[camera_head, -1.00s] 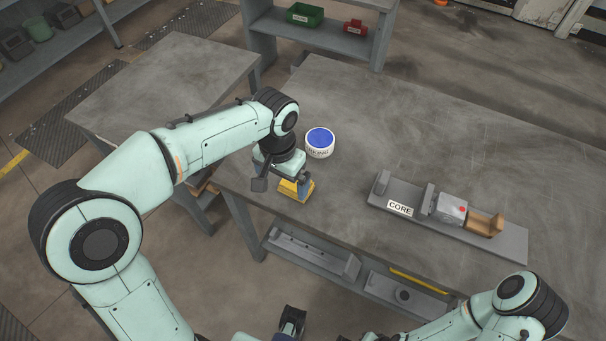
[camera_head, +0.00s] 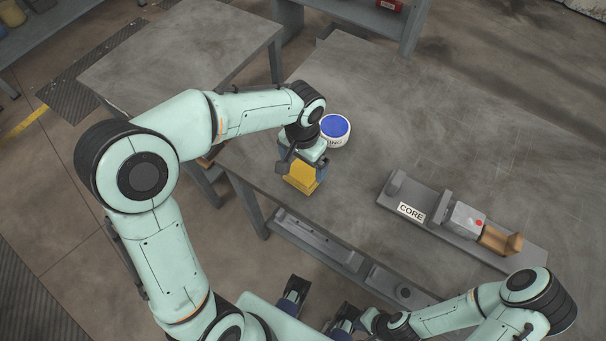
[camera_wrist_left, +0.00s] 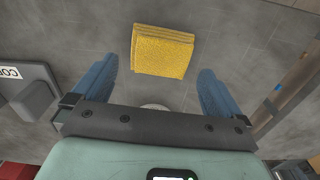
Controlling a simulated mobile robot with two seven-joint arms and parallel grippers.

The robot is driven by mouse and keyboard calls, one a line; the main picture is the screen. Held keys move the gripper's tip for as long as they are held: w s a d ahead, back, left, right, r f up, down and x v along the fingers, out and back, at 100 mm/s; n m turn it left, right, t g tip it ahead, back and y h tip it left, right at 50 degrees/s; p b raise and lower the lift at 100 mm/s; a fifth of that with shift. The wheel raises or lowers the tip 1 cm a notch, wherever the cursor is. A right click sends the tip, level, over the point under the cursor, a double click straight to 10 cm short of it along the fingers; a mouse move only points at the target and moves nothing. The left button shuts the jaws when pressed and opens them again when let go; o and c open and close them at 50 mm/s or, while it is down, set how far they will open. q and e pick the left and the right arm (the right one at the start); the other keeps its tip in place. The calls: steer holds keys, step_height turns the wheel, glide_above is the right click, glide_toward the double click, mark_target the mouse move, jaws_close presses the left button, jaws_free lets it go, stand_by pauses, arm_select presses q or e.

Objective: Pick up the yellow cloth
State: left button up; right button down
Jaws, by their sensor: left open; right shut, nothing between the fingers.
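The yellow cloth (camera_head: 300,178) lies folded in a block on the grey table, near its front left corner. My left gripper (camera_head: 303,168) is over the cloth and partly covers it in the head view. In the left wrist view the cloth (camera_wrist_left: 163,50) lies beyond the open blue fingers of my left gripper (camera_wrist_left: 155,82), roughly centred between them and apart from both. Nothing is held.
A white round tub (camera_head: 335,139) with a blue top stands just behind the cloth. A grey fixture labelled CORE (camera_head: 425,220) sits on the right of the table (camera_head: 440,130). The middle of the tabletop is clear.

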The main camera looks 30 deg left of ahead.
mark_target(303, 173)
arm_select(q)
step_height(303, 173, down, 5)
steer(key=shift+w+a, duration=0.1)
steer(key=c, duration=0.7)
steer(key=shift+r, duration=0.15)
step_height(303, 173, up, 20)
steer(key=p, duration=0.2)
steer(key=shift+p, duration=0.4)
steer(key=o, duration=0.3)
steer(key=shift+c, duration=1)
